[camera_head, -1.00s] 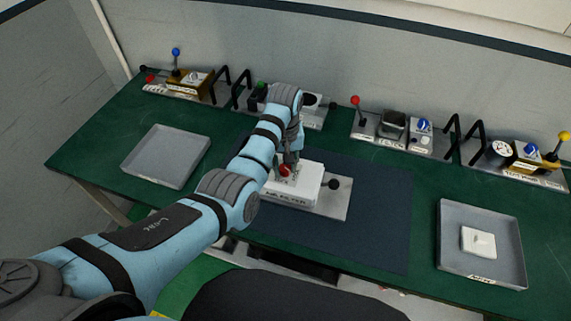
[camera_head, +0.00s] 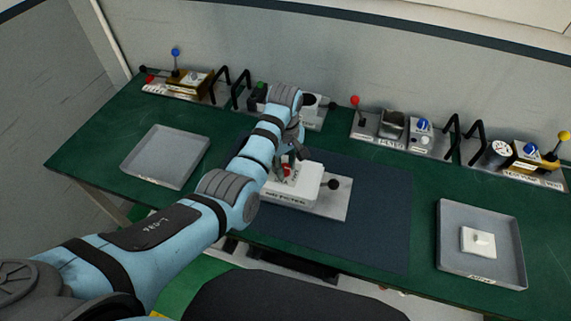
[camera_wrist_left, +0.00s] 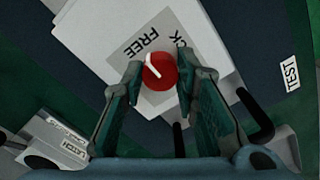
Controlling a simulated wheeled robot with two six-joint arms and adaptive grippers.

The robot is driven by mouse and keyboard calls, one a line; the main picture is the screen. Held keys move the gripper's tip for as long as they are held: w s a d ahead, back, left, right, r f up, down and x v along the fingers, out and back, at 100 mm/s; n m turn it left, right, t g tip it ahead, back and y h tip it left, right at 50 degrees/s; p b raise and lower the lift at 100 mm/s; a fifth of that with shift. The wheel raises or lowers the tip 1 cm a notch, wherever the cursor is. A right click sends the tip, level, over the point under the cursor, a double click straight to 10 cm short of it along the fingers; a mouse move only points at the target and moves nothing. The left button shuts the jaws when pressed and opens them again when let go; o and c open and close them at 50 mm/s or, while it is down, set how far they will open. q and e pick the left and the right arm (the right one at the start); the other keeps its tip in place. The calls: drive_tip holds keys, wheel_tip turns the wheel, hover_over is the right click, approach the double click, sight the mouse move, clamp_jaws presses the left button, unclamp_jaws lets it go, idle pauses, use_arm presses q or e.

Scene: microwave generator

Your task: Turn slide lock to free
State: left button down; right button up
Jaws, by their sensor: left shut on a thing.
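The slide lock is a round red knob (camera_wrist_left: 160,71) with a white pointer line, on top of a white box (camera_head: 299,188). In the left wrist view the line points up and left, toward the printed word FREE (camera_wrist_left: 141,40). The word beside it is partly cut and ends in CK (camera_wrist_left: 178,41). My left gripper (camera_wrist_left: 157,75) has its two fingertips on opposite sides of the knob, shut on it. In the head view the gripper (camera_head: 287,172) stands over the box and the red knob shows between its fingers. My right gripper is in neither view.
The box sits on a grey plate (camera_head: 334,203) with a black ball knob (camera_head: 333,184), on a dark mat (camera_head: 385,220). An empty grey tray (camera_head: 165,157) lies left; another tray (camera_head: 451,252) at right holds a white lidded piece (camera_head: 478,242). Control stations line the back.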

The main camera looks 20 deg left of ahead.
sight(284, 167)
use_arm(q)
drive_tip(key=c, duration=1.5)
unclamp_jaws()
drive_tip(key=shift+o, duration=1.3)
drive_tip(key=shift+a, duration=0.1)
wheel_tip(284, 167, up, 7)
drive_tip(key=shift+r, duration=0.2)
